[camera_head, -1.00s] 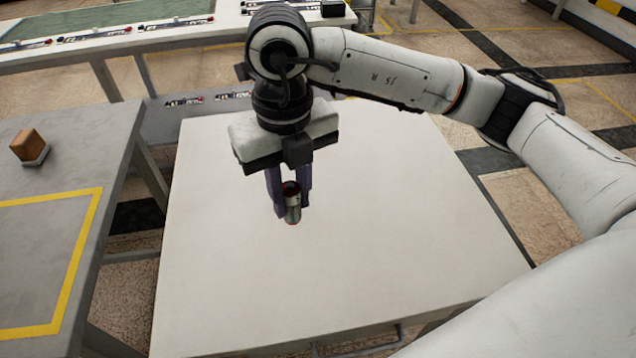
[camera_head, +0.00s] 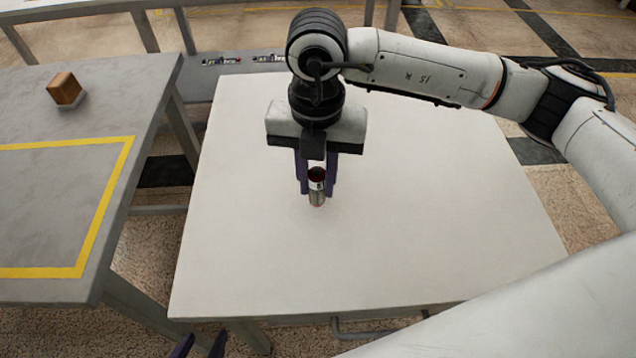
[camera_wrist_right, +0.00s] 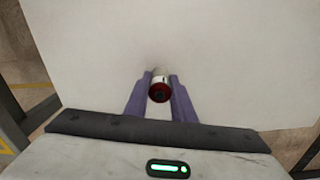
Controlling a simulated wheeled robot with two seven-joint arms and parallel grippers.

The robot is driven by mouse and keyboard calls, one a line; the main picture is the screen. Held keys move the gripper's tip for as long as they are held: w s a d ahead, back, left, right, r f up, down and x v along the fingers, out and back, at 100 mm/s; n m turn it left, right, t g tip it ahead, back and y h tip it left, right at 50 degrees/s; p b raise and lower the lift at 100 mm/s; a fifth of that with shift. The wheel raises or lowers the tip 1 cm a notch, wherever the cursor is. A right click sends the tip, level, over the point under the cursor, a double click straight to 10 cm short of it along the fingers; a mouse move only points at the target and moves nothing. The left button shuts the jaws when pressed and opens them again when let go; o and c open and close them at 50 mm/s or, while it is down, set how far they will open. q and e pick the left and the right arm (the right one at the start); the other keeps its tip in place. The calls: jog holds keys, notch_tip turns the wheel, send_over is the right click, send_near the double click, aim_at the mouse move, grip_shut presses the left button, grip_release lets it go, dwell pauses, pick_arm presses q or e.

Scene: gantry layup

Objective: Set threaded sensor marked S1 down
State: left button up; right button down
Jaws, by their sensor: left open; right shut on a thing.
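The threaded sensor (camera_head: 317,190) is a small metallic cylinder with a dark red top end and a pale label band. No S1 mark can be read. My right gripper (camera_head: 317,186) points down over the white table (camera_head: 420,240) and is shut on the sensor, which stands roughly upright between the purple fingers. In the right wrist view the sensor's red end (camera_wrist_right: 159,91) shows between the fingertips. Its lower end is close to the tabletop; I cannot tell whether it touches. My left gripper (camera_head: 199,346) shows only its fingertips at the bottom edge, open and empty.
The white tabletop is clear around the sensor. A grey table (camera_head: 60,210) with a yellow outline stands at the left, with an orange-brown block (camera_head: 65,89) on a small base. Behind the white table, a grey shelf (camera_head: 190,75) holds small parts.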

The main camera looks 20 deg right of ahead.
jog(key=shift+f, duration=0.85)
jog(key=shift+f, duration=0.15)
jog(key=c, duration=1.5)
grip_release()
notch_tip(320, 180, up, 12)
jog(key=shift+r+p, duration=0.2)
jog(key=shift+p, duration=0.25)
